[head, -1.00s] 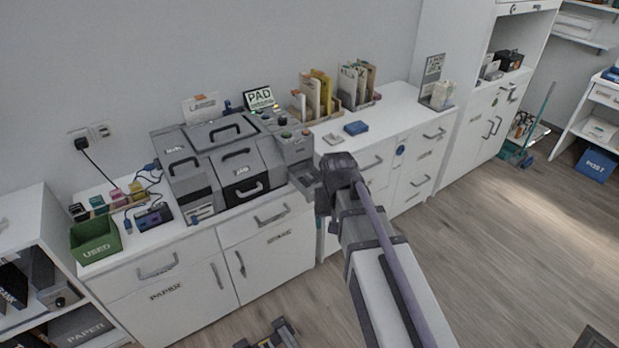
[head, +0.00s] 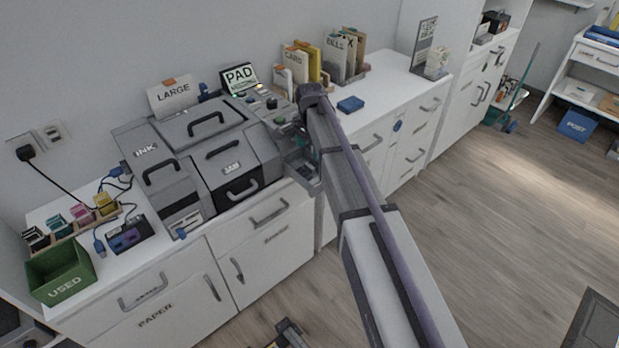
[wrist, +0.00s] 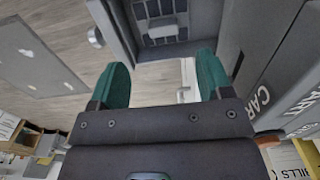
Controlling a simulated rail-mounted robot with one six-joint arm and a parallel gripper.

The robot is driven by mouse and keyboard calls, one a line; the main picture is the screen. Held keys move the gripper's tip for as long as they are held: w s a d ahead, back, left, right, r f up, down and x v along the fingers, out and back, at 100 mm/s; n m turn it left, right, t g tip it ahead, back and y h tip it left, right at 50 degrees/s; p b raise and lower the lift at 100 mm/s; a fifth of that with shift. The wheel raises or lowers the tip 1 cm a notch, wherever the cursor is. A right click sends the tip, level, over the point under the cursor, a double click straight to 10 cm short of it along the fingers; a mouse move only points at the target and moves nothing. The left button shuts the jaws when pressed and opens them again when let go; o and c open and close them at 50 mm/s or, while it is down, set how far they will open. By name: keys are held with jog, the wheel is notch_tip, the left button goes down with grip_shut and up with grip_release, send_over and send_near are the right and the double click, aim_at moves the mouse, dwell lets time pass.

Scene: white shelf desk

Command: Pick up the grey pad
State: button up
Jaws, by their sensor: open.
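No grey pad is clear in the head view now; my arm covers the counter spot left of the blue pad (head: 350,104). My gripper is mostly hidden behind my arm in the head view, with a little teal showing beside the printer's right side. In the wrist view my gripper (wrist: 162,80) has its two teal fingers wide apart with nothing between them. Beyond the fingertips is a dark grey tray-like part (wrist: 122,22) holding a paler grey shape (wrist: 160,22); I cannot tell what that shape is.
The grey printer (head: 240,160) fills the counter left of my arm, with its small tray (head: 303,176) jutting out beside my arm. Card files (head: 305,62) stand behind. A green USED bin (head: 60,272) is far left. The white counter (head: 395,88) is clear at right.

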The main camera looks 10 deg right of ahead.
aim_at(309, 166)
jog(key=f+b, duration=0.4)
jog(key=f, duration=0.1)
jog(key=f+b, duration=0.2)
jog(key=f, duration=0.1)
jog(key=shift+w+f, duration=0.1)
jog(key=shift+w, duration=0.15)
jog(key=shift+r, duration=0.25)
jog(key=shift+c, duration=0.3)
jog(key=c, duration=1)
jog(key=shift+o, duration=0.2)
notch_tip(309, 166, up, 10)
jog(key=p, duration=1)
